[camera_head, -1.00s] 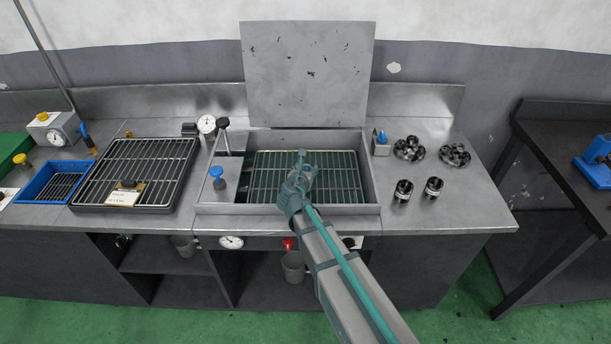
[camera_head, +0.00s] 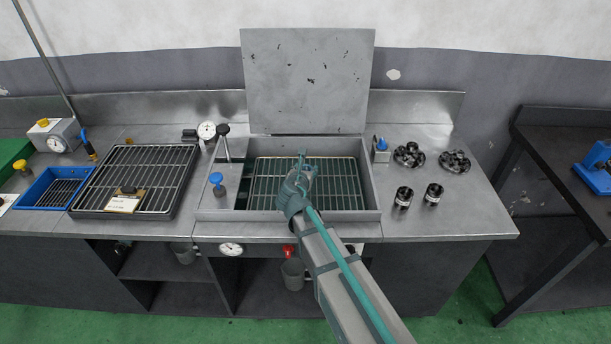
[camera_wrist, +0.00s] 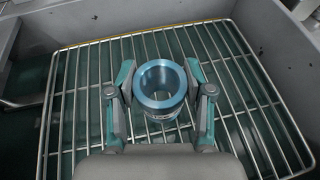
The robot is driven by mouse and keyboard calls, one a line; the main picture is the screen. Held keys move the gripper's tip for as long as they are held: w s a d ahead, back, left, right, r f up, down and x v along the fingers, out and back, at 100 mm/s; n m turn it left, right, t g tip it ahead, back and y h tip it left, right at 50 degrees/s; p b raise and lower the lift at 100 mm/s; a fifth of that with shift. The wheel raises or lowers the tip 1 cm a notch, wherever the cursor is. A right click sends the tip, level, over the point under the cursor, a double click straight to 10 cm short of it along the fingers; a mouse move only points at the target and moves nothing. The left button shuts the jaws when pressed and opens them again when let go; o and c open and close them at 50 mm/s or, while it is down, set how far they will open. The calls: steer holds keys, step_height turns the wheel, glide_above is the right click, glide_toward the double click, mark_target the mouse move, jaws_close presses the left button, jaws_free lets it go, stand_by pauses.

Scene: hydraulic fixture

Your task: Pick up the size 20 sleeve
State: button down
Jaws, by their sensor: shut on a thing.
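My gripper (camera_wrist: 159,98) is shut on a blue metal sleeve (camera_wrist: 159,107), one finger on each side of it. In the wrist view the sleeve is a short ring with an open bore, seen from above against a wire rack. Small marking shows on its lower side, too small to read, so I cannot tell its size. In the head view my gripper (camera_head: 301,172) is over the open basin, and my arm hides the sleeve. I cannot tell whether the sleeve touches the rack.
The wire rack (camera_head: 335,190) lies inside the metal basin (camera_head: 210,212) with its lid (camera_head: 308,80) raised behind. Two dark cylinders (camera_head: 403,197) and two clusters of dark parts stand on the counter at right. A second rack tray (camera_head: 160,170) is at left.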

mark_target(307, 167)
steer(key=s+d+r+b, duration=0.1)
steer(key=s+r+b, duration=0.5)
steer(key=s, duration=0.5)
step_height(307, 167, up, 3)
steer(key=shift+s+d+f+b, duration=0.15)
steer(key=shift+s+d+b, duration=0.1)
steer(key=shift+s+b, duration=0.15)
steer(key=s+r+b, duration=0.1)
steer(key=s+b, duration=0.1)
steer(key=b, duration=0.5)
steer(key=shift+d+r+b, duration=0.1)
steer(key=shift+b, duration=0.3)
